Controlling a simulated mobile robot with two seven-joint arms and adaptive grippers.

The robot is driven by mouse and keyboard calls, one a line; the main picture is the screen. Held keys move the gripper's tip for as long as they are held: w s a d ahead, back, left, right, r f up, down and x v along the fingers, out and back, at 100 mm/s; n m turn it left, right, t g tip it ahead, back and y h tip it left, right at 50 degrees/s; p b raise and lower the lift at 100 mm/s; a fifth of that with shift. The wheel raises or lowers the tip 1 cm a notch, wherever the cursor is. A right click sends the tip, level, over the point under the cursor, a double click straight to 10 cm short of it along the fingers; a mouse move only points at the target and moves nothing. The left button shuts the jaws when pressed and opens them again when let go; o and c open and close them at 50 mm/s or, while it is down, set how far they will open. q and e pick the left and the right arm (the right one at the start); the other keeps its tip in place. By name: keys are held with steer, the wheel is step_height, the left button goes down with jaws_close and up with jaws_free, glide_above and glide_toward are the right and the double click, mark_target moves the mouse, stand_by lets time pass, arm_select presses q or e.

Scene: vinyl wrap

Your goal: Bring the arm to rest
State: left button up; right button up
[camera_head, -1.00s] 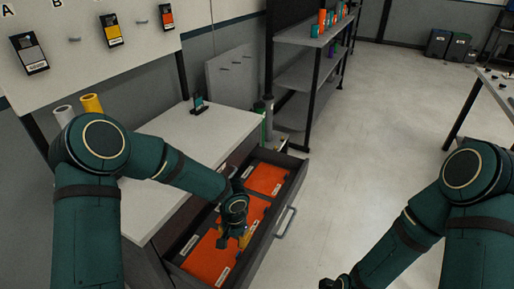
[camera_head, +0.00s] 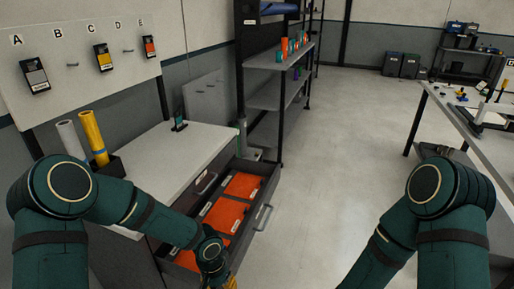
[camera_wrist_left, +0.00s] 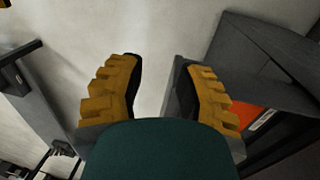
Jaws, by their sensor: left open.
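My left arm (camera_head: 130,207) comes in from the left, across the front of the white-topped cabinet. My left gripper (camera_wrist_left: 165,85) is open with its two yellow fingers apart and nothing between them in the left wrist view. In the head view its yellow fingertips are partly cut off at the bottom edge, near the front end of the open drawer (camera_head: 254,222). My right arm (camera_head: 440,230) is at the right, bent downward, and its gripper is out of the frame.
The drawer stands open and holds orange-red inserts (camera_head: 243,185). The white worktop (camera_head: 165,150) carries rolls (camera_head: 91,132) and a small dark stand (camera_head: 179,123). A shelf rack (camera_head: 275,95) stands behind. A table (camera_head: 470,115) is at right. The floor (camera_head: 330,150) between is clear.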

arm_select(q)
steer(key=s+f+n+t+h, duration=0.2)
steer(key=s+f+n, duration=0.3)
steer(key=s, duration=0.5)
steer(key=shift+s+n+h, duration=0.2)
steer(key=shift+n+h, duration=0.1)
steer(key=shift+d, duration=0.15)
stand_by(0.3)
